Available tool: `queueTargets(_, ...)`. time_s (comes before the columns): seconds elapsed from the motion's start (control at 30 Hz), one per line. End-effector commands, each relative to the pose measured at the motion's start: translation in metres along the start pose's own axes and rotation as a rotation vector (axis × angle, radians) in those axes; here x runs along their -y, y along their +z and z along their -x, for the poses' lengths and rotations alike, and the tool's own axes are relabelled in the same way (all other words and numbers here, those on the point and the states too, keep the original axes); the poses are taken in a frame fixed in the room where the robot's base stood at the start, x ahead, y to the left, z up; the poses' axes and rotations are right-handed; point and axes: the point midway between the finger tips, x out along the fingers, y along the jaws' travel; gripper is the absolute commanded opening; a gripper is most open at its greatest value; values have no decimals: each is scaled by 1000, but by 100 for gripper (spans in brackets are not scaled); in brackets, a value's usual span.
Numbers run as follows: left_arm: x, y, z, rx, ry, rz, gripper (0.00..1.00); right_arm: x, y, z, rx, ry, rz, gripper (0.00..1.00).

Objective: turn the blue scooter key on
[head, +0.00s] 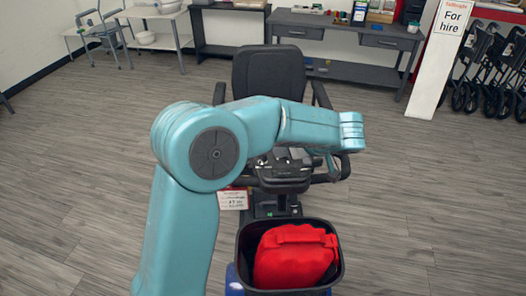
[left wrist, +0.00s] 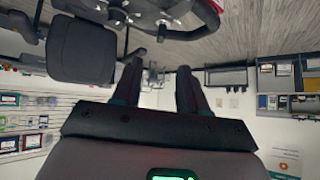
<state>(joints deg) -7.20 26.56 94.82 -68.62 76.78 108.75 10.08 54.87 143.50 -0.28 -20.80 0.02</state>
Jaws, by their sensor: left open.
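The mobility scooter stands facing me in the head view, with a black seat (head: 268,70) and a dark tiller console (head: 285,178). A little blue bodywork (head: 234,282) shows beside its basket. My left arm crosses in front of the seat and over the tiller, hiding part of the console. My left gripper (left wrist: 155,72) is open and empty in the left wrist view, its two dark fingers apart. The tiller (left wrist: 165,12) shows at the top edge of that upside-down view, off the fingertips. I cannot make out the key. My right gripper is not in view.
A black front basket (head: 335,262) holds a red bag (head: 294,256). A dark workbench (head: 345,30) stands behind. A "For hire" post (head: 440,60) and folded black wheeled aids (head: 490,75) are at right. Floor is clear on both sides.

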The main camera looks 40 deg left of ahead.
Motion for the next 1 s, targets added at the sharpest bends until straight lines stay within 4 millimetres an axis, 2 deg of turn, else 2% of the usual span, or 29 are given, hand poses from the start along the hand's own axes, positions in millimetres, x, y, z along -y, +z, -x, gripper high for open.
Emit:
queueTargets(0.3,1,0,-75,3,-7,-3,43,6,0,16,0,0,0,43)
queueTargets(0.5,1,-1,-115,2,-4,-2,43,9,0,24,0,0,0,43)
queueTargets(0.7,0,-2,-136,2,-2,-1,43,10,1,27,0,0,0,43)
queueTargets(1.0,0,-2,-140,1,-1,-1,43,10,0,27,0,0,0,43)
